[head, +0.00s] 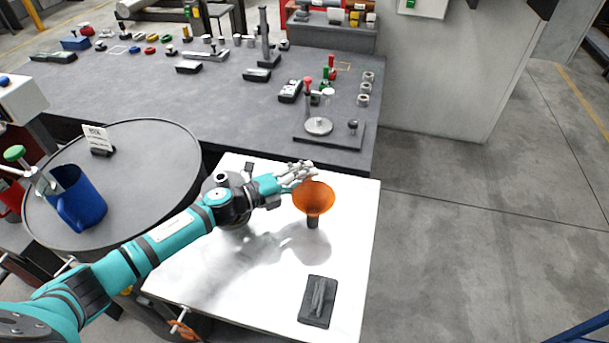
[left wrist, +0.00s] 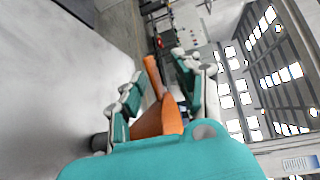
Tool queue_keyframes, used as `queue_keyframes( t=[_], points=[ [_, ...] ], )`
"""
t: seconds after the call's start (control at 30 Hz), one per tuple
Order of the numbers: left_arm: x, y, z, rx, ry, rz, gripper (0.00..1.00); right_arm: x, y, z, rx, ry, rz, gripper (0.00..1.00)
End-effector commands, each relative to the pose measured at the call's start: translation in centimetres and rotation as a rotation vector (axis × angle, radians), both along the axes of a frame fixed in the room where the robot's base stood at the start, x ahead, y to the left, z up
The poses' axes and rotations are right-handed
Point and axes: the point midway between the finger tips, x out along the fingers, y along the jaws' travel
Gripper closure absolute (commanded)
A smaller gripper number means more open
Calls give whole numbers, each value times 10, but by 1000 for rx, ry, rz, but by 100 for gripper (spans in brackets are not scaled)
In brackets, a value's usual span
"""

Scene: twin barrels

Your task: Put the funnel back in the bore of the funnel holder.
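The orange funnel (head: 314,200) is upright with its wide mouth up, over the white table. A short dark cylinder (head: 313,222) shows directly below it, probably the funnel holder; its bore is hidden, so I cannot tell how the spout sits. My left gripper (head: 303,171) is at the funnel's upper-left rim in the head view. In the left wrist view, the fingers (left wrist: 160,95) are spread apart with part of the orange funnel (left wrist: 158,120) between them. I see no clear closed grip. The dark cylinder (left wrist: 99,141) partly shows there. My right gripper is out of view.
A dark plate with a grey piece on it (head: 317,301) lies at the white table's front right. A blue jug (head: 80,200) stands on the round table at left. A dark bench (head: 220,85) with many small parts is behind. White tabletop (head: 350,255) is free at right.

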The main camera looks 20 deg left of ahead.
Motion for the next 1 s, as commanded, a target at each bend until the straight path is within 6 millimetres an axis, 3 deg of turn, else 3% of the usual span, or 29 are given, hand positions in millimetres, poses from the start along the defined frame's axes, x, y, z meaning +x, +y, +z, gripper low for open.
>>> queue_keyframes(
  t=[0.03, 0.23, 0.7, 1.0],
  points=[
    [-3, 1, -9, 4, 14, 2, 67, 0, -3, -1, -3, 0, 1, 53],
    [-14, 14, -8, 6, 14, 5, 67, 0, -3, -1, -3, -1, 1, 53],
    [-77, 78, 7, 12, 6, 15, 67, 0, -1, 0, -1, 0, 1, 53],
    [-88, 84, 13, 6, -3, 5, 67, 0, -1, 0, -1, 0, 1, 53]
  ],
)
